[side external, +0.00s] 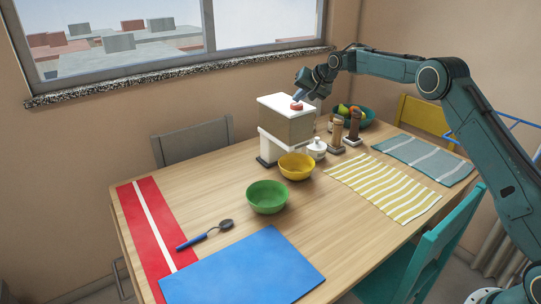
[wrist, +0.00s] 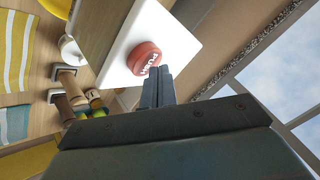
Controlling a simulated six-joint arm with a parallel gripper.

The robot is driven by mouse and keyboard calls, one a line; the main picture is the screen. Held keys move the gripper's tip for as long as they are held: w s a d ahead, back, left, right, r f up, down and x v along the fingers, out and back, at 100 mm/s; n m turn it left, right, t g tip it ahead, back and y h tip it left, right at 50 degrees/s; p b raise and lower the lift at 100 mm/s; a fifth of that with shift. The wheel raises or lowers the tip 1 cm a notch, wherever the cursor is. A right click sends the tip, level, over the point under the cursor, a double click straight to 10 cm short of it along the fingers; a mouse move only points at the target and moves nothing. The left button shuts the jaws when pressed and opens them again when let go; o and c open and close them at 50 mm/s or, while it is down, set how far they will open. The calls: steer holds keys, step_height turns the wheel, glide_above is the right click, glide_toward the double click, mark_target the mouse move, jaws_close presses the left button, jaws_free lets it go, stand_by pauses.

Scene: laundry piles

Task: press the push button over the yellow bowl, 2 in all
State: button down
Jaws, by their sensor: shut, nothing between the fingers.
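A red push button (side external: 297,106) sits on the white top of a box-shaped dispenser (side external: 286,127). In the wrist view the round red button (wrist: 144,58) carries white lettering on the dispenser's white top (wrist: 118,62). The yellow bowl (side external: 297,168) stands on the table at the dispenser's front, and only a yellow sliver shows at the wrist view's top left. My gripper (side external: 300,98) is shut and empty, its fingertips (wrist: 157,72) right at the button's edge. I cannot tell whether they touch it or whether the button is pressed down.
A green bowl (side external: 267,197), a spoon (side external: 206,235), and a blue mat (side external: 243,269) lie nearer the front. A white sugar pot (side external: 316,149), two brown mills (side external: 354,127) and a teal fruit bowl (side external: 367,119) stand right of the dispenser. The window wall is behind.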

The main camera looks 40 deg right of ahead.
mark_target(299, 105)
steer(key=shift+f, duration=0.85)
stand_by(1.2)
steer(key=shift+r, duration=1.25)
steer(key=shift+r, duration=0.1)
steer(key=shift+r, duration=2.4)
steer(key=shift+r, duration=0.15)
stand_by(0.9)
steer(key=shift+r, duration=1.8)
steer(key=shift+f, duration=0.2)
